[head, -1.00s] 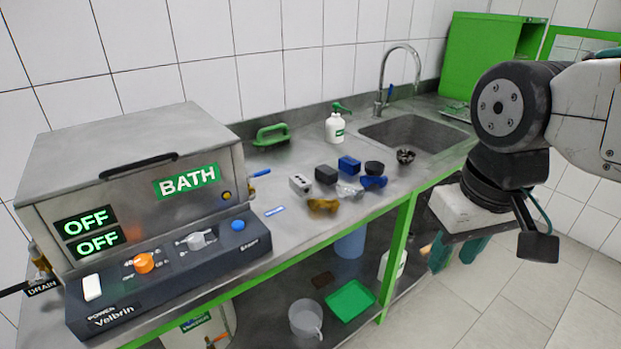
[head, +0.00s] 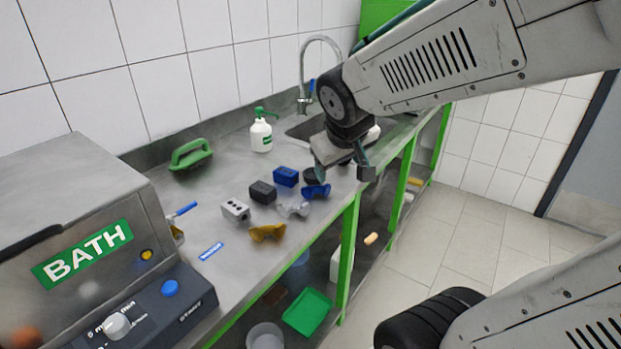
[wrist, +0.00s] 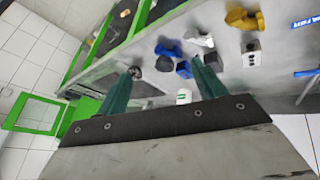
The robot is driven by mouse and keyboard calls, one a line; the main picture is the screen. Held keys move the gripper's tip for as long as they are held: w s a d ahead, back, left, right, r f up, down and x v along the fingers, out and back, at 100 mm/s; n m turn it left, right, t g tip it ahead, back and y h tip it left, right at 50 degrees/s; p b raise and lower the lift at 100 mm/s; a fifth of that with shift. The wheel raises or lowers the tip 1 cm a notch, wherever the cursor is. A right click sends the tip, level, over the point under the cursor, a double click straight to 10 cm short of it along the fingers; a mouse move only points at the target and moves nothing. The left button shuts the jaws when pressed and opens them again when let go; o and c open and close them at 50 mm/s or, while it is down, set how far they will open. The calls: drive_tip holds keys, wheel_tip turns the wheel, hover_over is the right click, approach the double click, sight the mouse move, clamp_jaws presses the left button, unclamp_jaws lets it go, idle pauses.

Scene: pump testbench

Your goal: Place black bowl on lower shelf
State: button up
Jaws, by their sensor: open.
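The black bowl (head: 311,175) sits on the steel counter near the front edge, beside blue goggles (head: 316,191) and a blue box (head: 286,177). My gripper is open and empty above the counter, close to the bowl at the sink end; I cannot tell the exact height. The lower shelf (head: 322,268) runs under the counter.
A black box (head: 262,192), a grey box (head: 235,210), clear goggles (head: 293,209) and yellow goggles (head: 267,232) crowd the counter. A soap bottle (head: 261,134) stands behind. The shelf holds a green tray (head: 307,312) and a clear container (head: 265,336). A green post (head: 348,250) stands at the front.

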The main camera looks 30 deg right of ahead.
drive_tip(key=w+d+f+n+t, duration=0.2)
drive_tip(key=w+d+f+t, duration=0.25)
drive_tip(key=w+d, duration=0.65)
drive_tip(key=w+f+n+t+y, duration=0.1)
drive_tip(key=w+f+y, duration=0.1)
drive_tip(key=w+f, duration=0.2)
drive_tip(key=n+t+y, duration=0.1)
drive_tip(key=t+y, duration=0.1)
drive_tip(key=y, duration=0.3)
approach(306, 173)
drive_tip(key=shift+s+d+r, duration=0.15)
drive_tip(key=shift+d+r, duration=0.1)
drive_tip(key=shift+d, duration=0.3)
drive_tip(key=shift+s+a+f+n, duration=0.15)
drive_tip(key=shift+s+f+n, duration=0.05)
drive_tip(key=shift+f+n, duration=0.1)
drive_tip(key=shift+a+y, duration=0.15)
drive_tip(key=shift+y, duration=0.35)
drive_tip(key=shift+w+a+f, duration=0.15)
drive_tip(key=shift+w+f, duration=0.1)
drive_tip(key=shift+w, duration=0.1)
drive_tip(key=x, duration=0.6)
drive_tip(key=shift+w+f, duration=0.15)
drive_tip(key=shift+w, duration=0.25)
drive_tip(key=c, duration=0.9)
drive_tip(key=shift+o, duration=0.2)
